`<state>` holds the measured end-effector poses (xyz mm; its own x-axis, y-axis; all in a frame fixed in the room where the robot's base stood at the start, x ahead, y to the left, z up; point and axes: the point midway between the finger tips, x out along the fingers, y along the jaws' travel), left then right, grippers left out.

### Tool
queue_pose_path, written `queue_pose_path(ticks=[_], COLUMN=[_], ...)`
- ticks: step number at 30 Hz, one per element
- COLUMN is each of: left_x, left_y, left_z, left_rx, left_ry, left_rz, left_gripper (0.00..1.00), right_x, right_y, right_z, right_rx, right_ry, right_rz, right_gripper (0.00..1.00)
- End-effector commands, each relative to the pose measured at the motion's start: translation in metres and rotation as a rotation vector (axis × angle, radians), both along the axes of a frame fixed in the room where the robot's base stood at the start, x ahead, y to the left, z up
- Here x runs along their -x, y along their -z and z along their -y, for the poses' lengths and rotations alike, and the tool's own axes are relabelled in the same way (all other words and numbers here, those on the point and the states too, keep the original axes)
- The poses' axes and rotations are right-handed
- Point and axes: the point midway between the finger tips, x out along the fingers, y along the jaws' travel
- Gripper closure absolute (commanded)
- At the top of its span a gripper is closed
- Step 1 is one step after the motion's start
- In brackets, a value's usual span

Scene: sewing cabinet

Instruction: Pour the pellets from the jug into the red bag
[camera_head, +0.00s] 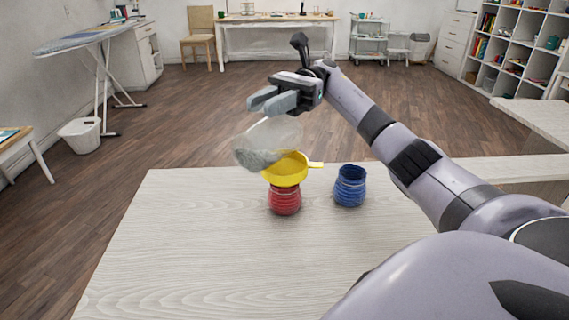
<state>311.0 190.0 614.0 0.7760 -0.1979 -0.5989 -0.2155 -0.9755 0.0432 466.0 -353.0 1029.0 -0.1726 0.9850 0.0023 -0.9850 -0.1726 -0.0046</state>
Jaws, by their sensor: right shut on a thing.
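My right gripper (268,101) is above the table, shut on the clear jug (280,132). The jug is tilted, its lower end toward the left. Grey pellets (254,158) are gathered in that low end, beside and above the left rim of the yellow funnel (288,172). I cannot tell whether any pellets are flowing. The funnel sits on top of the red bag (285,202), its handle pointing right. The red bag stands upright on the table; the funnel hides its mouth. My left gripper is not in view.
A blue bag (350,187), upright and open at the top, stands on the table right of the red one. The pale wooden table (200,255) is bare in front and at left. My right arm crosses above its right side.

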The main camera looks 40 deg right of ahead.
Motion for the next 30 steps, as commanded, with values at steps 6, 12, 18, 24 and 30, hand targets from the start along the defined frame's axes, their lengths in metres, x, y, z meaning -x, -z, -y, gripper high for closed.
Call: queue_pose_path(ticks=[6, 12, 18, 24, 30], left_x=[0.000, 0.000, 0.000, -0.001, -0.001], left_y=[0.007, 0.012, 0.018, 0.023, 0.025], left_z=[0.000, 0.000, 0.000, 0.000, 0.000], left_rx=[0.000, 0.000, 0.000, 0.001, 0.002], left_ry=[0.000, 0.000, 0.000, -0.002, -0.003], left_rz=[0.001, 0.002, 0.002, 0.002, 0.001], left_gripper=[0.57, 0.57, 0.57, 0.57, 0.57], right_x=[-0.001, -0.002, -0.002, -0.003, -0.003], right_y=[0.002, 0.004, 0.005, 0.007, 0.006], right_z=[0.004, 0.007, 0.010, 0.014, 0.016], right_rx=[-0.032, -0.058, -0.085, -0.111, -0.130], right_ry=[0.001, 0.001, 0.001, 0.000, 0.000], right_rz=[-0.005, -0.009, -0.013, -0.019, -0.022], right_gripper=[1.00, 1.00, 1.00, 1.00, 1.00])
